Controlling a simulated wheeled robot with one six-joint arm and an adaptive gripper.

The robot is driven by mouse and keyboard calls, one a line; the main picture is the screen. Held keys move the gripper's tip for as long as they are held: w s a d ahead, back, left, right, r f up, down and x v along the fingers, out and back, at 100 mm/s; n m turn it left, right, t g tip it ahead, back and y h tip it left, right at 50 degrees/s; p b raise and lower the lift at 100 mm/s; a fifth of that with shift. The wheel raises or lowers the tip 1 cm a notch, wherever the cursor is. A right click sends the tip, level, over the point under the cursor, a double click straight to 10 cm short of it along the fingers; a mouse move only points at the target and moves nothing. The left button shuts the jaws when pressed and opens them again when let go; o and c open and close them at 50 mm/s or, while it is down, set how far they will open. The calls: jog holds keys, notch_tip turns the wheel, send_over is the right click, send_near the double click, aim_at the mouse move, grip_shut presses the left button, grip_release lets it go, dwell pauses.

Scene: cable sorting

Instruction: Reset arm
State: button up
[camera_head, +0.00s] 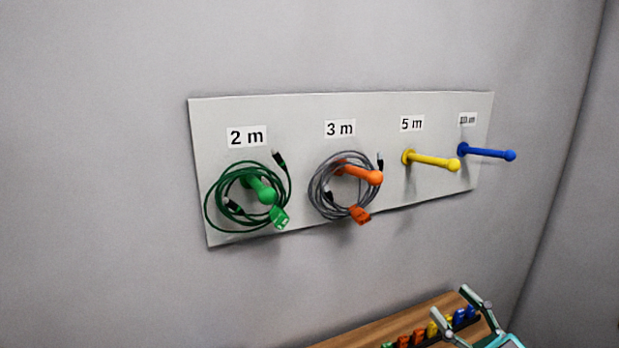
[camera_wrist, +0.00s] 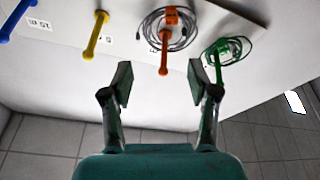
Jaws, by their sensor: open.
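My gripper (camera_head: 463,314) is open and empty at the lower right of the head view, in front of the wooden surface. In the wrist view its two fingers (camera_wrist: 159,84) stand wide apart, below the pegs and touching none of them. A green cable coil (camera_head: 215,200) with a green tag hangs on the green peg (camera_head: 263,192) under the label "2 m". A grey cable coil (camera_head: 316,190) with an orange tag hangs on the orange peg (camera_head: 360,173) under "3 m". The yellow peg (camera_head: 432,160) under "5 m" and the blue peg (camera_head: 488,153) are bare.
The pegs stick out from a pale board (camera_head: 300,110) on the grey wall. A wooden surface (camera_head: 350,341) below carries a row of coloured pieces (camera_head: 420,335) near my gripper. The wrist view shows a tiled floor (camera_wrist: 60,145). The space between the board and the wooden surface is clear.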

jog(key=s+a+f+m+g+h, duration=0.15)
jog(key=s+f+m+h, duration=0.35)
jog(key=s+f, duration=0.5)
jog(key=s+a+f+m+g+h, duration=0.15)
jog(key=s+f+m+h, duration=0.4)
jog(key=f, duration=0.85)
jog(key=s+a, duration=0.1)
jog(key=s, duration=1.1)
jog(key=s+a+g, duration=0.1)
jog(key=s+a, duration=0.1)
jog(key=s, duration=1.1)
jog(key=shift+s+a+f+y, duration=0.2)
jog(key=shift+a+y, duration=0.05)
jog(key=shift+y, duration=0.1)
